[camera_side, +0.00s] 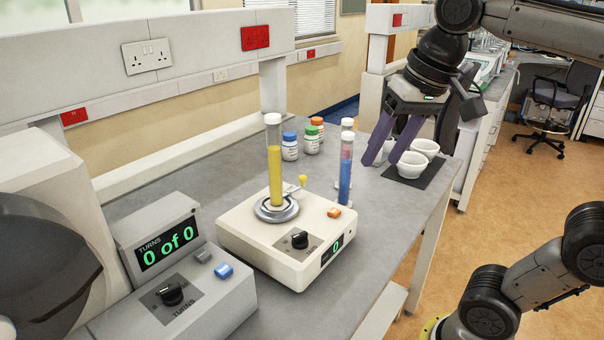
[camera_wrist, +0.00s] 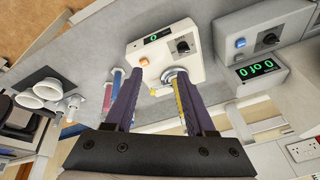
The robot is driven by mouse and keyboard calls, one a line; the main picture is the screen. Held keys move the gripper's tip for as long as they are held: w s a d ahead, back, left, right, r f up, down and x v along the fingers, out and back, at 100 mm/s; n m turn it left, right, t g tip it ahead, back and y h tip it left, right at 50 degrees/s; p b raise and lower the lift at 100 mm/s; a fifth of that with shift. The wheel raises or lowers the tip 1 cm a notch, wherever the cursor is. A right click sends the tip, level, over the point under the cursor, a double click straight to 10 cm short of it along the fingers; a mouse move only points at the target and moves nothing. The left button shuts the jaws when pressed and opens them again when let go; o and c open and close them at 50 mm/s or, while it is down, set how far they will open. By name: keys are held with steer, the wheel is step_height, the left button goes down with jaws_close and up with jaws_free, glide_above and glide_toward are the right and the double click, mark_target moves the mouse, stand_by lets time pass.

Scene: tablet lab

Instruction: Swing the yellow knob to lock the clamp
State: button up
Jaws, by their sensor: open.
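The yellow knob (camera_side: 303,179) is a small ball on the end of a short lever, beside the tall tube of yellow liquid (camera_side: 275,165). The tube stands upright in the round metal clamp (camera_side: 276,208) on top of the cream machine (camera_side: 255,245). My gripper (camera_side: 378,161) has purple fingers, open and empty, above the bench to the right of the machine, apart from the knob. Its fingers also show in the wrist view (camera_wrist: 158,78).
White cups (camera_side: 412,165) sit on a dark mat by my fingers. Capped bottles (camera_side: 290,147) stand behind. A grey console (camera_side: 170,275) reading "0 of 0" is at left. The front bench is clear.

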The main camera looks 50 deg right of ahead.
steer(key=w+d+r+m+g, duration=0.1)
steer(key=w+d+r+m, duration=0.15)
steer(key=w+r, duration=0.45)
steer(key=m+g, duration=0.3)
glide_above(303, 176)
step_height(303, 176, down, 10)
step_height(303, 176, down, 13)
steer(key=shift+f, duration=0.1)
steer(key=shift+c, duration=0.3)
jaws_close()
